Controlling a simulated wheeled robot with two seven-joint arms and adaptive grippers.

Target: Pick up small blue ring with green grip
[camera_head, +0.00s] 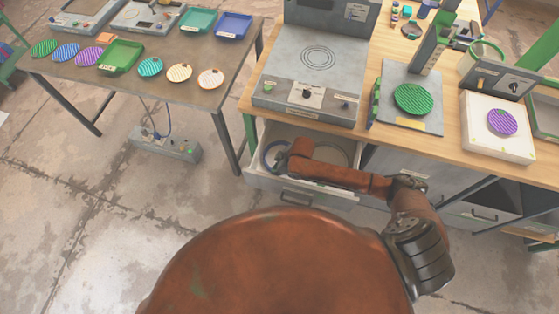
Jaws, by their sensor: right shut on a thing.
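A blue ring (265,157) shows in the left part of the open drawer (252,172), under the worktop. No green grip can be made out on it. My right arm reaches across the drawer from the right. My right gripper (280,161) is down in the drawer at the ring's right side, shut on what appears to be this ring. Its fingers are small and partly hidden by the wrist. My left gripper is not in view.
A pale round item (335,153) lies in the drawer behind my forearm. Above it is a grey hotplate-like unit (300,68). A press with a green plate (413,98) stands right of it. The left table (190,90) holds several coloured plates and trays.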

